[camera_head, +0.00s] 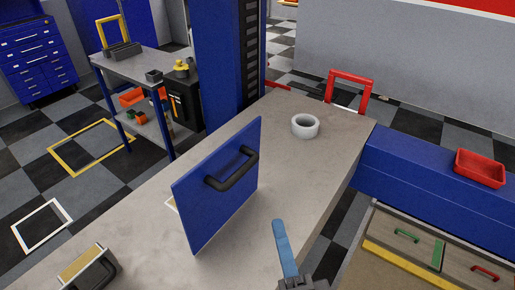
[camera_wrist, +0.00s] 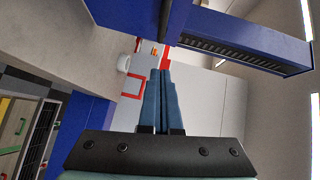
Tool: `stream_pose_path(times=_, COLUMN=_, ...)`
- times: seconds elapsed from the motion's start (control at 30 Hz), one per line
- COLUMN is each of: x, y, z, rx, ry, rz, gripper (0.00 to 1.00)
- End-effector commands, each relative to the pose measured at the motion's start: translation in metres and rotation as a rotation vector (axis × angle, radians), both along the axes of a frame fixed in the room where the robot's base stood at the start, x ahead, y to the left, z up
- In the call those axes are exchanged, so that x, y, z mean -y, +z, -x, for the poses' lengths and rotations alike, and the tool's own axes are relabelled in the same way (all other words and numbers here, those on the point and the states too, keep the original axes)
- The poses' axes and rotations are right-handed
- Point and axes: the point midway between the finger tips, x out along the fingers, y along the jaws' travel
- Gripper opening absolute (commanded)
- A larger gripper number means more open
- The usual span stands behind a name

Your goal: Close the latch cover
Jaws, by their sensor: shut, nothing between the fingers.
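A blue panel (camera_head: 218,185) with a black bar handle (camera_head: 232,170) stands upright on the grey workbench (camera_head: 150,245); it looks like the latch cover, raised open. A pale edge shows at its lower left, and what lies behind it is hidden. My gripper (camera_head: 279,224) is to the right of the panel, apart from it, with its blue fingers together and empty. The closed fingers also show in the wrist view (camera_wrist: 160,75). A blue surface at the top of the wrist view (camera_wrist: 120,14) may be the same panel.
A white tape roll (camera_head: 305,125) and a red frame (camera_head: 350,88) are toward the bench's far end. A blue column (camera_head: 225,70) rises behind the panel. A black-handled box (camera_head: 92,268) sits at lower left. A red tray (camera_head: 480,168) is at right. The bench between panel and tape is clear.

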Motion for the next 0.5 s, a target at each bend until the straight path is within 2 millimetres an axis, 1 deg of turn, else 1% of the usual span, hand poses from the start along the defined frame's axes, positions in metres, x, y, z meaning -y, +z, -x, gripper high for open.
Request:
stream_pose_path(times=0.03, x=0.0, y=0.003, z=0.002, rx=-0.01, ry=0.0, rz=-0.014, gripper=0.0)
stream_pose_path(times=0.13, x=0.0, y=0.002, z=0.001, rx=-0.017, ry=0.0, rz=-0.027, gripper=0.0)
stream_pose_path(times=0.23, x=-0.001, y=0.0, z=-0.007, rx=-0.016, ry=0.0, rz=-0.028, gripper=0.0)
stream_pose_path(times=0.37, x=-0.004, y=0.0, z=-0.027, rx=-0.014, ry=0.001, rz=-0.026, gripper=0.0)
stream_pose_path(times=0.5, x=-0.009, y=-0.002, z=-0.055, rx=-0.014, ry=0.002, rz=-0.026, gripper=0.0)
